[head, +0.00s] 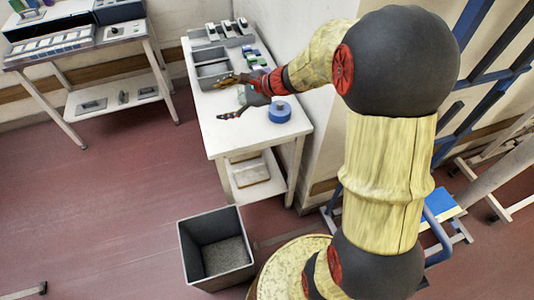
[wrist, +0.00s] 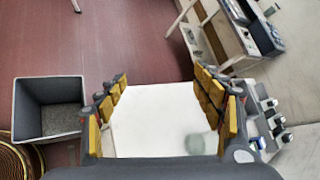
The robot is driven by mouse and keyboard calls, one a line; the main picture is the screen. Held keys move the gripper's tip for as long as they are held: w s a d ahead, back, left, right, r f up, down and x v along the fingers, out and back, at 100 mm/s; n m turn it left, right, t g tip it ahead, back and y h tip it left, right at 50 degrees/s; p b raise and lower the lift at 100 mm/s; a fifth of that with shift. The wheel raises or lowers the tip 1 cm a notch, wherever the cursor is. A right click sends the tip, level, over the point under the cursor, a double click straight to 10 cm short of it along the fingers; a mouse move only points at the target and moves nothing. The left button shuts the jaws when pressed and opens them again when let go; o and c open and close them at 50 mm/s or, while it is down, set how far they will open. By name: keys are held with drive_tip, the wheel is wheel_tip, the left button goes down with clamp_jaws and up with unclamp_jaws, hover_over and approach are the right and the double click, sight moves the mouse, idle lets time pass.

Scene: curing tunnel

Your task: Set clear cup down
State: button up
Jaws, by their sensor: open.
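My gripper (head: 229,98) is open above the white table (head: 226,138) in the head view, its fingers spread apart. In the wrist view the gripper (wrist: 160,80) has its finger rows wide apart, with bare white tabletop between them. A pale, see-through greenish round shape, probably the clear cup (wrist: 194,144), shows on the tabletop near the palm, closer to the right finger. Its lower part is cut off by the gripper body. I cannot make the cup out in the head view.
A blue roll (head: 279,111) sits on the table right of my gripper. A grey divided bin (head: 210,70) and several small bottles stand at the back. A grey open bin (head: 215,245) is on the floor in front. Open tabletop lies at the front left.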

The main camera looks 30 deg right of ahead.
drive_tip(key=s+a+r+n+g+h, duration=0.1)
drive_tip(key=s+a+r+n+g, duration=0.15)
drive_tip(key=s+a+n, duration=0.4)
drive_tip(key=s+a+r+n+g+h, duration=0.1)
drive_tip(key=s+a+r+n, duration=0.2)
drive_tip(key=s, duration=0.6)
drive_tip(key=s+d+r+n+h, duration=0.1)
drive_tip(key=s+d+n+h, duration=0.2)
drive_tip(key=s+n, duration=0.2)
drive_tip(key=s+d+r+n+h, duration=0.1)
drive_tip(key=s+d+n, duration=0.3)
drive_tip(key=s, duration=0.6)
drive_tip(key=shift+s+d+r+n+h, duration=0.2)
drive_tip(key=shift+s+r+n+h, duration=0.2)
drive_tip(key=shift+n+h, duration=0.55)
drive_tip(key=shift+t, duration=0.25)
